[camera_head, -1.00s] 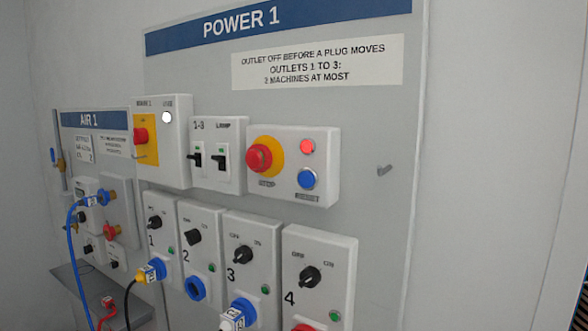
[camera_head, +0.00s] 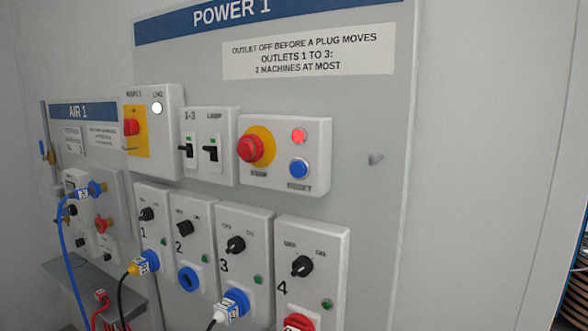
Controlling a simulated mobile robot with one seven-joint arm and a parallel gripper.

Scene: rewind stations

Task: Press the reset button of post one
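The blue reset button (camera_head: 299,169) sits at the lower right of a white box (camera_head: 316,152) on the panel headed POWER 1 (camera_head: 232,12). A label under it reads RESET. A red lamp (camera_head: 298,136) is above the button and looks lit. A red mushroom stop button (camera_head: 251,149) on a yellow disc is to its left, labelled STOP. My gripper is not in view.
Left of the box are two black breaker switches (camera_head: 199,152) and a main switch (camera_head: 131,127). Below are several outlet boxes with knobs (camera_head: 235,245); some hold plugs with cables. The AIR 1 panel (camera_head: 86,113) is further left.

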